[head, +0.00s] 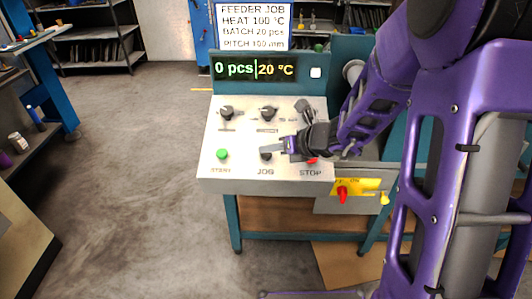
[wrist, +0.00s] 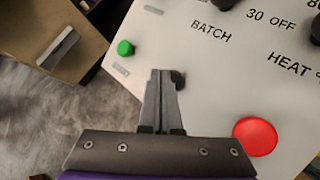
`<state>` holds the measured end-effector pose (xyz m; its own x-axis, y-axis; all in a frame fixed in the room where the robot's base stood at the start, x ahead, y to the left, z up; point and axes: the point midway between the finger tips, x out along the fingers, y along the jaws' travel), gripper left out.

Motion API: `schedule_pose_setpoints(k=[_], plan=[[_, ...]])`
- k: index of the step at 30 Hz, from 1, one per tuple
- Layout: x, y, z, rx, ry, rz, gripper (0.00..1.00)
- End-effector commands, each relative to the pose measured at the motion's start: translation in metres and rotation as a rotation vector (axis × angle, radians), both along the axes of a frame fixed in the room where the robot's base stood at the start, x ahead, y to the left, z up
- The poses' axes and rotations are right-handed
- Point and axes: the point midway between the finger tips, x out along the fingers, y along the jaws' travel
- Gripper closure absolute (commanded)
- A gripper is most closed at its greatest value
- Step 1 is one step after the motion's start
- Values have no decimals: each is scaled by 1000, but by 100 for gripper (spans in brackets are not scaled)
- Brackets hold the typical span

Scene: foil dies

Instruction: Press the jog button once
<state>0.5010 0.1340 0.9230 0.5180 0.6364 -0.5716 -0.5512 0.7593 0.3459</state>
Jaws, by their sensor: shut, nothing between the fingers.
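The black jog button (head: 266,156) sits on the pale control panel (head: 240,178) above the label JOG, between the green start button (head: 222,154) and the red stop button (head: 311,161). My gripper (head: 265,150) is shut and empty, its fingertips over or right beside the jog button. In the wrist view the shut fingertips (wrist: 162,72) partly cover the black button (wrist: 179,79), which shows just to their right. I cannot tell whether they touch it. The green button (wrist: 125,47) and the red button (wrist: 256,136) lie on either side.
Above the buttons are black knobs (head: 268,113) and a display (head: 254,68) reading 0 pcs and 20 °C. A red switch on a yellow plate (head: 356,186) sits lower right. A sign (head: 253,25) stands behind. The floor to the left is clear.

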Motion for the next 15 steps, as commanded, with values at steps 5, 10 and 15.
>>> schedule_pose_setpoints(k=[5,10,15], plan=[[-1,0,7,1,-1,0,100],[-6,0,23,0,0,0,100],[-11,0,40,0,-1,0,100]])
